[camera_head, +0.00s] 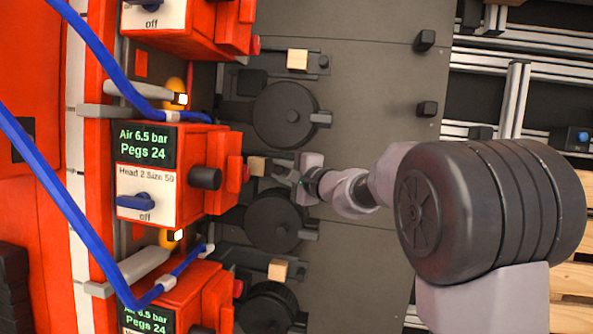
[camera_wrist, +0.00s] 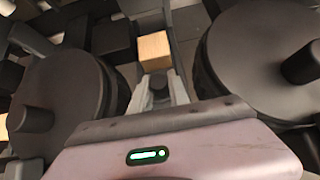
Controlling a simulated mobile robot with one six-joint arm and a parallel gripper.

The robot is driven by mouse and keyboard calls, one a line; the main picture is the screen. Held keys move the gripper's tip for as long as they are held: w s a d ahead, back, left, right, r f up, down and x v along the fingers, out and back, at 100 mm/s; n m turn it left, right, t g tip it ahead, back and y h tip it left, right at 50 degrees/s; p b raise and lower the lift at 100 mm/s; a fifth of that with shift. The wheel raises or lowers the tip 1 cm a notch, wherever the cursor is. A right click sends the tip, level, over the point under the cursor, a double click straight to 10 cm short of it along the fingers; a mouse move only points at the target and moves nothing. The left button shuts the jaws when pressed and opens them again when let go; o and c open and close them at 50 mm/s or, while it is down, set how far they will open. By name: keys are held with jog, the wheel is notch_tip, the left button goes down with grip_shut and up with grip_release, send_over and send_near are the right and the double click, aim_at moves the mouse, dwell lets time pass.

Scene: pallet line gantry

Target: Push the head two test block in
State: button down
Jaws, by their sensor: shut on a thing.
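The head two test block (camera_head: 258,166) is a small pale wooden cube at the left end of a dark slide, beside the red head 2 unit (camera_head: 195,172). It also shows in the wrist view (camera_wrist: 154,50), ahead of my fingertips and apart from them. My gripper (camera_head: 287,175) reaches in from the right, just right of the block. In the wrist view my gripper (camera_wrist: 160,92) has its two grey fingers closed on a dark knob (camera_wrist: 159,84) on the slide, behind the block. The head camera does not show the knob clearly.
Dark round drums (camera_head: 274,222) and (camera_head: 285,114) flank the slide closely. Other wooden blocks (camera_head: 297,60) and (camera_head: 278,270) sit on neighbouring slides. Blue hoses (camera_head: 62,195) cross at left. The head 2 panel (camera_head: 146,175) reads off, air 6.5 bar, pegs 24.

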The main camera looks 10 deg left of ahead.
aim_at(263, 168)
jog(key=shift+w+a+b, duration=0.1)
jog(key=shift+a+b, duration=0.7)
jog(key=shift+a, duration=1.65)
jog(key=shift+a+r, duration=0.1)
jog(key=shift+a, duration=0.2)
jog(key=c, duration=1.3)
grip_release()
jog(key=shift+a, duration=0.15)
jog(key=shift+s+d+b, duration=0.3)
jog(key=shift+d+b, duration=0.15)
jog(key=shift+d, duration=0.1)
jog(key=b+v, duration=0.1)
jog(key=v, duration=0.6)
jog(key=shift+s+d+r+b, duration=0.1)
jog(key=shift+s+b, duration=0.05)
jog(key=shift+b, duration=0.15)
jog(key=shift+s+d, duration=0.15)
